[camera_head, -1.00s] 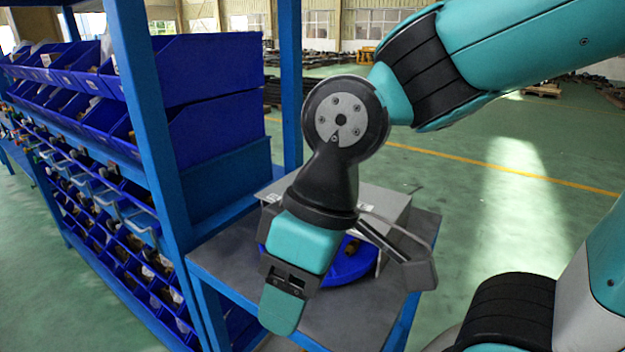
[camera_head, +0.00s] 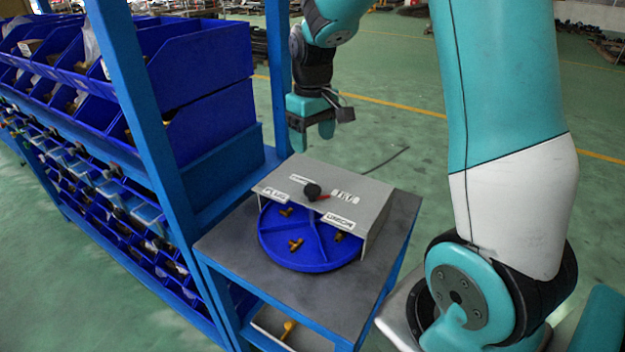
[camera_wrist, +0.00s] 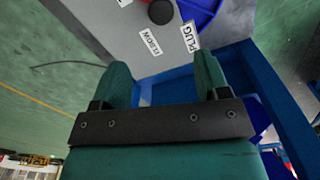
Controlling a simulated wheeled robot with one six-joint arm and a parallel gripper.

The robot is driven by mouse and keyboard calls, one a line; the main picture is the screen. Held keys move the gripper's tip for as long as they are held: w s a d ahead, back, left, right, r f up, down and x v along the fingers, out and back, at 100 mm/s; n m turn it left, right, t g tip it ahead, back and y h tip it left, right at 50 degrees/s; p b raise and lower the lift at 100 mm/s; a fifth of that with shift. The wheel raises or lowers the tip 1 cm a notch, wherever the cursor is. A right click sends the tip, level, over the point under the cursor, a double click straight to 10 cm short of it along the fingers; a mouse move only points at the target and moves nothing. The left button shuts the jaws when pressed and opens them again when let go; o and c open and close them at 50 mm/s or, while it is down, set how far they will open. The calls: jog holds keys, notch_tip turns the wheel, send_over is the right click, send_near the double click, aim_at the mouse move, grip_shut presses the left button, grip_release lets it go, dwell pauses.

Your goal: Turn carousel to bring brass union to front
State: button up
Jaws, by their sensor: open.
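The carousel is a blue round tray (camera_head: 290,257) with dividers, partly under a grey cover (camera_head: 372,196). Brass fittings lie in its visible compartments: one at the back left (camera_head: 286,212), one at the front (camera_head: 295,244), one at the right (camera_head: 339,237). I cannot tell which is the union. The cover carries a black knob (camera_head: 312,191) with a red mark, and labels including PLUG (camera_head: 274,194) and UNION (camera_head: 340,221). My gripper (camera_head: 312,138) is open and empty, above and behind the cover. In the wrist view, the knob (camera_wrist: 161,12) lies beyond the open fingers (camera_wrist: 162,75).
The carousel stands on a grey-topped blue table (camera_head: 227,248). A blue rack (camera_head: 145,95) with several blue bins (camera_head: 200,60) stands close on the left. A brass-coloured piece (camera_head: 288,329) lies on the lower shelf. Open green floor lies behind the table.

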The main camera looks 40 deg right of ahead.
aim_at(312, 188)
notch_tip(312, 188, down, 13)
jog(key=shift+a+r+p, duration=0.1)
jog(key=shift+p, duration=0.9)
grip_shut()
